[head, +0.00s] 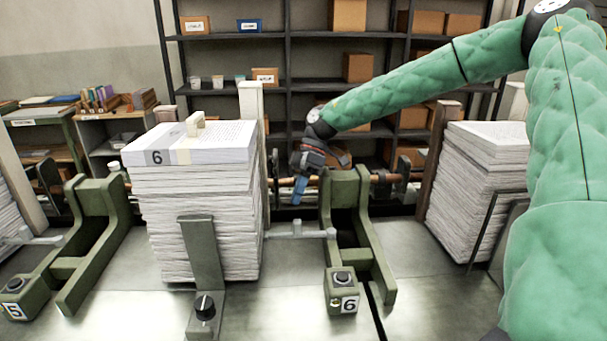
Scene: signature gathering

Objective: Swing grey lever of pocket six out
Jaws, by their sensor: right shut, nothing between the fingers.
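Pocket six holds a tall stack of printed white sheets (195,225) with a "6" on its top bundle. The grey lever (300,234) is a thin bar running sideways from the stack's right side toward the green frame, with a short upright stub on it. My right gripper (298,198) is shut and empty. It points down above the lever, close to the left of the green frame (345,195); a gap shows between its blue tips and the lever in the picture. My left gripper is not in view.
A control box marked "6" (342,292) and a green post with a black knob (203,260) stand in front. A copper-coloured rod (377,180) runs behind the frames. Another paper stack (470,190) is at right. A frame marked "5" (95,240) is at left.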

